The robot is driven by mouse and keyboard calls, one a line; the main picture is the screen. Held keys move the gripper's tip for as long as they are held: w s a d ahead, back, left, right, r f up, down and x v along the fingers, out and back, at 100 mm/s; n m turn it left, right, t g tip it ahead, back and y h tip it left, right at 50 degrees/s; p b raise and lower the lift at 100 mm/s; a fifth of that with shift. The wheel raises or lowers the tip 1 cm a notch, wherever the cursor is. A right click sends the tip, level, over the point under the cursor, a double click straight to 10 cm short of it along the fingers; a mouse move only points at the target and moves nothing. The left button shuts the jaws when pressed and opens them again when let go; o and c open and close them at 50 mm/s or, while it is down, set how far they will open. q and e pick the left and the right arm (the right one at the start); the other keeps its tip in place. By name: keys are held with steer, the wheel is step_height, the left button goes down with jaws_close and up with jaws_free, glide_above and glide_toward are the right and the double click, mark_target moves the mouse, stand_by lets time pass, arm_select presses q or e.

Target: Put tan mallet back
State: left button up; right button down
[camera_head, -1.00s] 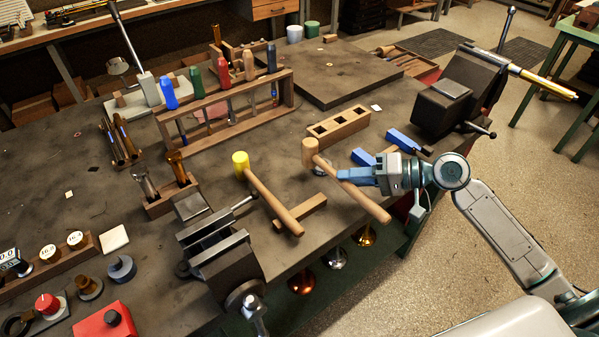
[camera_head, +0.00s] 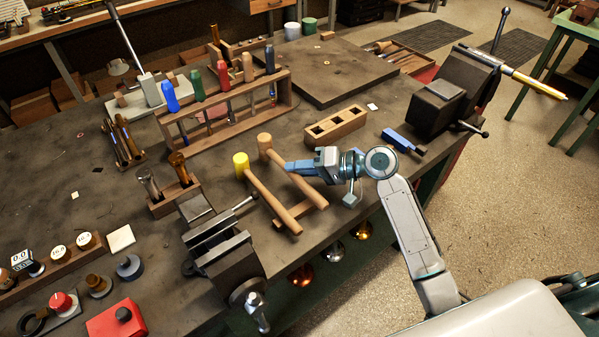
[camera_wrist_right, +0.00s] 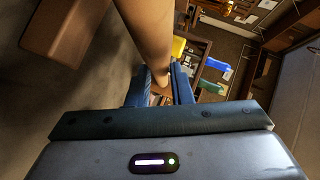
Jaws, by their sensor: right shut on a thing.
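The tan mallet, with its pale wooden head (camera_head: 265,147) and light handle, is in my right gripper (camera_head: 291,166). The gripper is shut on the handle just below the head. The handle slants down to the right, above or at a short wooden bar (camera_head: 304,209); I cannot tell whether they touch. In the right wrist view the handle (camera_wrist_right: 148,35) rises between the blue fingers (camera_wrist_right: 160,88). A yellow-headed mallet (camera_head: 241,161) lies just left of the tan one, its handle roughly parallel and across the bar. My left gripper is not in view.
A small vise (camera_head: 225,255) stands left of the mallets. A wooden block with square holes (camera_head: 335,125) and a blue-handled tool (camera_head: 397,139) lie to the right. A screwdriver rack (camera_head: 235,110) stands behind. The bench's front edge is close below the handles.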

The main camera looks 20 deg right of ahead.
steer(key=shift+f+p, duration=0.3)
steer(key=shift+f, duration=0.8)
steer(key=c, duration=1.3)
jaws_free()
steer(key=shift+s, duration=0.1)
steer(key=shift+d, duration=0.2)
steer(key=shift+s+d, duration=0.15)
steer(key=shift+d, duration=0.15)
steer(key=b+v, duration=0.3)
steer(key=v, duration=0.6)
steer(key=shift+s+d, duration=0.15)
steer(key=shift+v, duration=0.85)
